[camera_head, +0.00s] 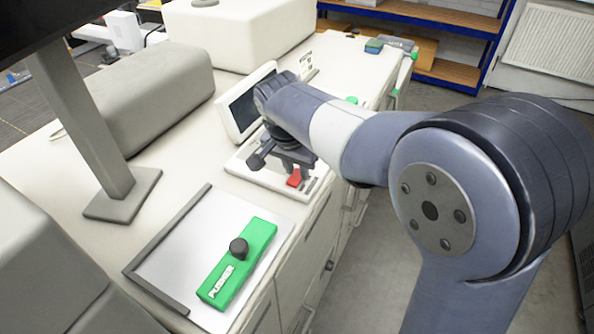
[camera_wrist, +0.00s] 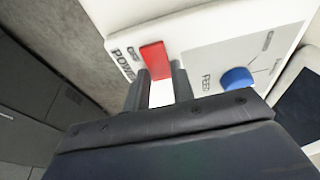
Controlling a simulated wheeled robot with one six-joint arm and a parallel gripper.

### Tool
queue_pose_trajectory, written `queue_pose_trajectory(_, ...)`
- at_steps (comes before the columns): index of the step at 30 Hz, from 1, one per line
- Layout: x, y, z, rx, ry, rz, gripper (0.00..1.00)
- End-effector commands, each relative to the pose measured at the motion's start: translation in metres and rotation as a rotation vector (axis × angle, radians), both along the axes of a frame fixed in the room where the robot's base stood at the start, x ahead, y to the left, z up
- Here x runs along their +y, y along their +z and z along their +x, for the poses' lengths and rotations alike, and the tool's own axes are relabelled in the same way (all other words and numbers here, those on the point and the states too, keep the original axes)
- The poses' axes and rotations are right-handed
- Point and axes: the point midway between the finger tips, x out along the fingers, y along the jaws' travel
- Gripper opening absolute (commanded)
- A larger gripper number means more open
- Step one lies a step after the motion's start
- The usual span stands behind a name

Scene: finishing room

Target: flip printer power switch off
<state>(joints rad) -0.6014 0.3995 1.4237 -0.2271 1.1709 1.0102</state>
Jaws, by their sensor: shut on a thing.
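The red power switch (camera_head: 294,178) sits on a white control panel (camera_head: 240,166) at the counter's front edge. In the wrist view the red switch (camera_wrist: 154,58) stands beside the printed words OFF and POWER. My gripper (camera_head: 281,163) is down at the panel. In the wrist view my gripper (camera_wrist: 160,80) has its two dark fingers on either side of the switch's near end, shut on it. The switch's lower end is partly hidden between the fingers. A blue knob (camera_wrist: 237,79) marked FEED is to the right of the fingers.
A tilted screen (camera_head: 240,108) stands behind the panel. A green block with a black knob (camera_head: 238,262) lies on a grey plate in front. A grey monitor stand (camera_head: 85,130) rises at left. Floor to the right of the counter is clear.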

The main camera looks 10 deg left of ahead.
Motion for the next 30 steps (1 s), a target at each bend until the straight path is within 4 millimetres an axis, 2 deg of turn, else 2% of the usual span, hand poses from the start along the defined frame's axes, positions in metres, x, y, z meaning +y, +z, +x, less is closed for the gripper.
queue_pose_trajectory(7,0.0,0.0,0.0,0.0,0.0,0.0,0.01)
queue_pose_trajectory(8,0.0,0.0,0.0,0.0,0.0,0.0,0.26)
queue_pose_trajectory(15,0.0,0.0,0.0,0.001,0.0,0.0,0.45)
queue_pose_trajectory(23,0.0,0.002,0.0,0.001,0.0,0.0,0.45)
queue_pose_trajectory(26,0.001,0.01,-0.002,-0.002,0.001,0.002,0.45)
queue_pose_trajectory(30,0.004,0.033,-0.007,-0.004,0.001,0.004,0.45)
